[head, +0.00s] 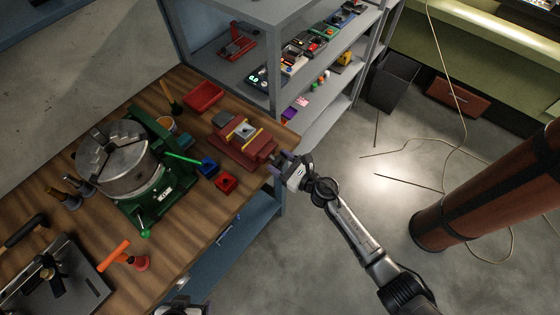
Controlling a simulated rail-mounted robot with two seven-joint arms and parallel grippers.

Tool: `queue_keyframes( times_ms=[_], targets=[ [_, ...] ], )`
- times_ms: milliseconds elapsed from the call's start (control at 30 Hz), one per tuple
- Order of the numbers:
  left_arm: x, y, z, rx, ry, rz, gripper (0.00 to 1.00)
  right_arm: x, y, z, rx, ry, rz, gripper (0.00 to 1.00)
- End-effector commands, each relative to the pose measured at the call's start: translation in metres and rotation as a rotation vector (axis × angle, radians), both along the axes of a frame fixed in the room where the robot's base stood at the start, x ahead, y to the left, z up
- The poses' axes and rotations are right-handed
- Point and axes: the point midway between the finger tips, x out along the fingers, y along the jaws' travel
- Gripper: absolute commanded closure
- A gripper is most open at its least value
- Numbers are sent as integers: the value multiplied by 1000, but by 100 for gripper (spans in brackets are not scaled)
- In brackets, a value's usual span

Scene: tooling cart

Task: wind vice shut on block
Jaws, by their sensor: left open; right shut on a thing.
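The red vice (258,150) stands at the right end of the wooden bench, its yellowish jaws facing each other. A small grey block (242,131) sits between the jaws; whether both jaws touch it is too small to tell. My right gripper (277,164) is at the front end of the vice, over the bench edge, shut on what appears to be the vice handle (274,158), which it mostly hides. My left gripper (181,304) is at the bottom edge of the view, mostly cut off, open and away from the vice.
On the bench (215,222) are a green-based chuck (120,165), a red tray (203,97), a blue bin (208,167), a red bin (225,183) and an orange-handled tool (114,254). A grey shelf (230,69) stands behind the vice.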

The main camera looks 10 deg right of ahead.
Motion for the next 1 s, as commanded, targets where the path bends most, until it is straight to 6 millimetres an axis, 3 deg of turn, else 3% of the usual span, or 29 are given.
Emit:
queue_keyframes(
  times_ms=[1000],
  targets=[
    [0, 3, 6, 12, 0, -8, 18, 2, -2, 0, 410, 403, 0, 67]
  ],
)
